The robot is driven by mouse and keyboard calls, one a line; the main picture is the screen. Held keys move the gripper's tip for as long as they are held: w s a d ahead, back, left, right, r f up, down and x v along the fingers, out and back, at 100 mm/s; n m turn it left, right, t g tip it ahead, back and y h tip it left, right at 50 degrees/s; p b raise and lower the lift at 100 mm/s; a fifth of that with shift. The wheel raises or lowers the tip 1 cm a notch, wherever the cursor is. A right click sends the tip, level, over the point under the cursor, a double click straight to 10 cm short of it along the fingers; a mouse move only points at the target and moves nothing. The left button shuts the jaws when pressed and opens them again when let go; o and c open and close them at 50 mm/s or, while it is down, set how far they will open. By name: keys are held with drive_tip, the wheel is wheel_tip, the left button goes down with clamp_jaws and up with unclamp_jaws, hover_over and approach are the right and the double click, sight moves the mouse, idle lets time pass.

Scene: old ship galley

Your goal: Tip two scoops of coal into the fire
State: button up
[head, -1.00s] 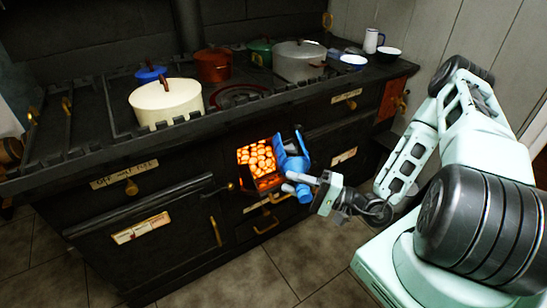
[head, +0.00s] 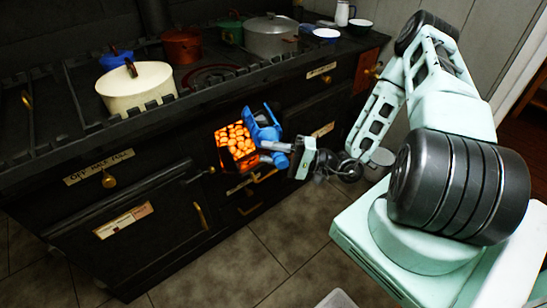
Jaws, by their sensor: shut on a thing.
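The fire (head: 236,146) glows orange in an open square firebox in the black stove's front. A blue scoop (head: 262,126) is tilted at the right edge of the fire opening and overlaps it in the head view. My gripper (head: 272,153) is shut on the scoop, just right of the opening. The inside of the scoop is turned from view, so I cannot tell whether coal is in it. No separate coal supply can be made out.
The black stove (head: 120,225) carries a cream pot (head: 137,90), a copper pot (head: 182,46), a grey pot (head: 270,38) and other ware. Its front has handles and labels. A pale-rimmed object (head: 338,299) shows at the bottom edge.

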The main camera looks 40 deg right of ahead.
sight(264, 137)
drive_tip(key=shift+m, duration=0.3)
drive_tip(key=w, duration=0.2)
drive_tip(key=w+d, duration=0.1)
drive_tip(key=w, duration=0.2)
drive_tip(key=shift+w+d+f+b, duration=0.3)
drive_tip(key=shift+d+b, duration=0.1)
drive_tip(key=w+r+m+h+p, duration=0.1)
drive_tip(key=r+m+p, duration=0.1)
drive_tip(key=r+p, duration=0.1)
drive_tip(key=w+d+r+m+g+p, duration=0.1)
drive_tip(key=w+r+m+p, duration=0.1)
drive_tip(key=p, duration=0.3)
drive_tip(key=w+r+m+h+p, duration=0.1)
drive_tip(key=r+m+p, duration=0.1)
drive_tip(key=r+p, duration=0.1)
drive_tip(key=shift+w+d+r+g+h+p, duration=0.25)
drive_tip(key=shift+w+r+g+h+p, duration=0.1)
drive_tip(key=shift+p, duration=0.1)
drive_tip(key=w+d+r+m+g+p, duration=0.2)
drive_tip(key=w+r+m+p, duration=0.2)
drive_tip(key=w, duration=0.4)
drive_tip(key=shift+d+m+g+p, duration=0.3)
drive_tip(key=shift+g+p, duration=0.05)
drive_tip(key=shift+p, duration=0.25)
drive_tip(key=shift+h, duration=0.25)
drive_tip(key=shift+f, duration=0.1)
idle(0.4)
